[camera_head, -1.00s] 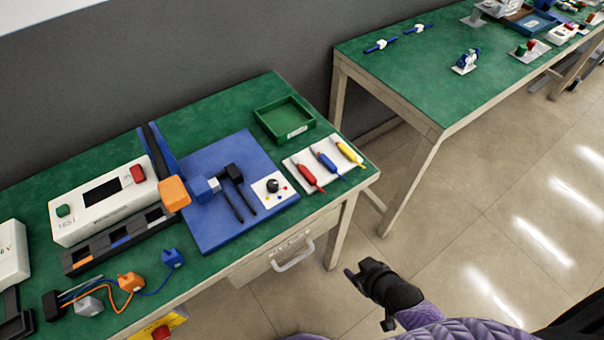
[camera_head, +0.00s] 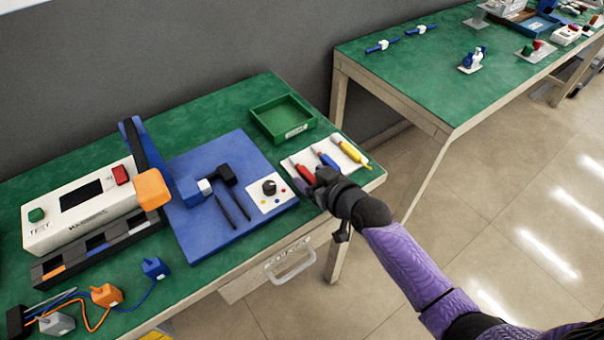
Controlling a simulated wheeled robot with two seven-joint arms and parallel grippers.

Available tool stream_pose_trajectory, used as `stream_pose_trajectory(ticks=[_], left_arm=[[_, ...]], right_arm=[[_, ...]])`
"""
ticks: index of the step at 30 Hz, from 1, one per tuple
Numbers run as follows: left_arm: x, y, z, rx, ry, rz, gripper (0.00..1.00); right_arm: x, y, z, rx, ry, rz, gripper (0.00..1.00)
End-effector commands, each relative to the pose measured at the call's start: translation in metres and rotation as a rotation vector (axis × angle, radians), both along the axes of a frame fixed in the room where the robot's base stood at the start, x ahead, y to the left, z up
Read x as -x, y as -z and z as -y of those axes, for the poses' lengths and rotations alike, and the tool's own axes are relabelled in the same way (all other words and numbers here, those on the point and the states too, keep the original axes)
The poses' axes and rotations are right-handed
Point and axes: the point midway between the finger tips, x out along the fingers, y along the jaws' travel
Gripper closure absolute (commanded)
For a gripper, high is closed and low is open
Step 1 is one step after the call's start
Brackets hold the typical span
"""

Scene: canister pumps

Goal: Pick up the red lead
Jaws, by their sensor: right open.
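The red lead (camera_head: 305,173) lies on a white holder (camera_head: 293,165) near the right end of the green-topped bench. Its near end is partly hidden behind my right gripper. A blue lead (camera_head: 324,157) and a yellow lead (camera_head: 350,150) lie beside it on the same holder. My right gripper (camera_head: 318,184) is open at the near end of the red lead, over the bench's front edge. I cannot tell whether it touches the lead. My left gripper does not show.
A green tray (camera_head: 268,135) stands just behind the leads. A blue board (camera_head: 190,235) with a black clamp and a dial plate lies to the left. A white tester (camera_head: 50,238) stands at the far left. A second bench (camera_head: 400,75) is at the back right.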

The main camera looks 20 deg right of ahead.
Motion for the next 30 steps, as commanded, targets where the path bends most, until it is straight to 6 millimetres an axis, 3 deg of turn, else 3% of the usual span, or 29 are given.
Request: stream_pose_trajectory(ticks=[5,15,26,30], left_arm=[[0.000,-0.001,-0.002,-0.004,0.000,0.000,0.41],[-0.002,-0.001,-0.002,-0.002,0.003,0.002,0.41],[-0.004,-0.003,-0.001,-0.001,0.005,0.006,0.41],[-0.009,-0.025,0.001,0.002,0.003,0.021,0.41]], right_arm=[[0.000,-0.001,0.000,0.001,0.000,-0.001,0.32],[0.000,-0.001,0.000,0.002,0.001,0.000,1.00],[0.000,-0.004,0.000,0.002,0.000,0.001,1.00],[0.000,-0.040,0.000,0.002,0.000,0.005,1.00]])
